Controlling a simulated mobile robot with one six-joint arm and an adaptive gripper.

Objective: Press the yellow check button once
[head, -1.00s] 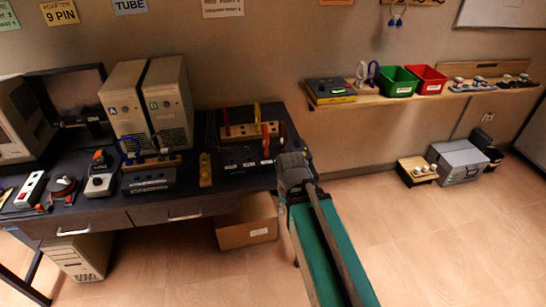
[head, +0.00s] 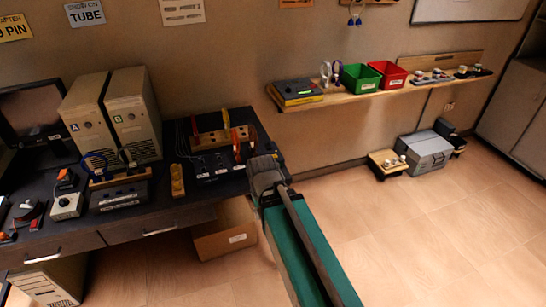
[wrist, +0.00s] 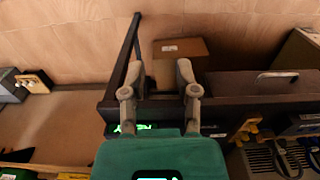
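No button marked as a yellow check button can be made out. A yellow-and-black device (head: 297,92) with a small green display lies at the left end of the wall shelf. A narrow yellow block (head: 177,180) lies on the dark desk, and a yellow piece shows in the wrist view (wrist: 243,131). My gripper (head: 264,166) is by the desk's right edge in the head view. In the wrist view my gripper (wrist: 159,72) has its two fingers apart with nothing between them. It is well away from the shelf device.
The wall shelf (head: 370,90) also holds a green bin (head: 360,77) and a red bin (head: 388,73). The desk (head: 150,213) carries computers and electrical parts. A cardboard box (head: 222,238) and a grey case (head: 426,153) are on the floor. The right floor is mostly clear.

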